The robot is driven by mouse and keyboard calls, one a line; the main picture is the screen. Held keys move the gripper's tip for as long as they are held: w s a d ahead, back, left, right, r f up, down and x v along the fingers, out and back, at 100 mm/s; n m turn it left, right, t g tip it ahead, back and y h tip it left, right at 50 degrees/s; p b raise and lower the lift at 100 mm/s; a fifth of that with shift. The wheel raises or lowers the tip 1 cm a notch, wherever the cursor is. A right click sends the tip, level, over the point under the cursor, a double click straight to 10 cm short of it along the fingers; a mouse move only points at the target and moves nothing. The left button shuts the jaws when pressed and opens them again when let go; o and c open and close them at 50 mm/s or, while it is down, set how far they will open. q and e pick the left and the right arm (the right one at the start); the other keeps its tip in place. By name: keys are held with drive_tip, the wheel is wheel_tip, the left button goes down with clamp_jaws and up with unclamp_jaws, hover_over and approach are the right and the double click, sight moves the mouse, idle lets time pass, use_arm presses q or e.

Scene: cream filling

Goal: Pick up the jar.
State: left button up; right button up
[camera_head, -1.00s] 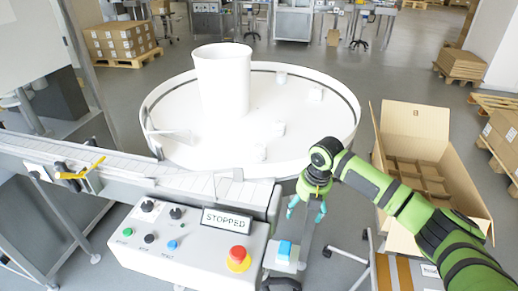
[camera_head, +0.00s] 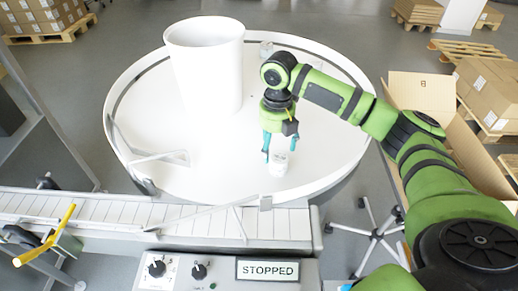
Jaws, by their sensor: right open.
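A small white jar (camera_head: 278,168) stands upright on the round white turntable (camera_head: 215,185), near its front right part. My right gripper (camera_head: 280,150) points down right over this jar. Its teal fingers are open and reach down on either side of the jar's top. I cannot tell whether they touch it. My left gripper is not in view.
A tall white cylinder (camera_head: 205,70) stands on the turntable left of my gripper. A raised rim surrounds the turntable. A conveyor (camera_head: 110,210) and a control panel with a STOPPED display (camera_head: 267,270) are in front. An open cardboard box (camera_head: 420,92) is at right.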

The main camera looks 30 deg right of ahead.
sight(282, 158)
drive_tip(key=shift+s+d+f+p, duration=0.2)
drive_tip(key=shift+s+f, duration=0.05)
drive_tip(key=shift+s, duration=0.25)
drive_tip(key=shift+s+d+f+p, duration=0.15)
drive_tip(key=shift+s+f, duration=0.05)
drive_tip(key=shift+s, duration=0.25)
drive_tip(key=shift+s+d+f+p, duration=0.15)
drive_tip(key=shift+f+p, duration=0.2)
drive_tip(key=shift+f, duration=0.2)
drive_tip(key=shift+s+f+p, duration=0.1)
drive_tip(key=shift+f+p, duration=0.25)
drive_tip(key=shift+f, duration=0.2)
drive_tip(key=f, duration=0.2)
drive_tip(key=shift+w+f, duration=0.3)
drive_tip(key=shift+w, duration=0.1)
drive_tip(key=shift+f, duration=0.15)
drive_tip(key=c, duration=1.1)
drive_tip(key=shift+c, duration=1)
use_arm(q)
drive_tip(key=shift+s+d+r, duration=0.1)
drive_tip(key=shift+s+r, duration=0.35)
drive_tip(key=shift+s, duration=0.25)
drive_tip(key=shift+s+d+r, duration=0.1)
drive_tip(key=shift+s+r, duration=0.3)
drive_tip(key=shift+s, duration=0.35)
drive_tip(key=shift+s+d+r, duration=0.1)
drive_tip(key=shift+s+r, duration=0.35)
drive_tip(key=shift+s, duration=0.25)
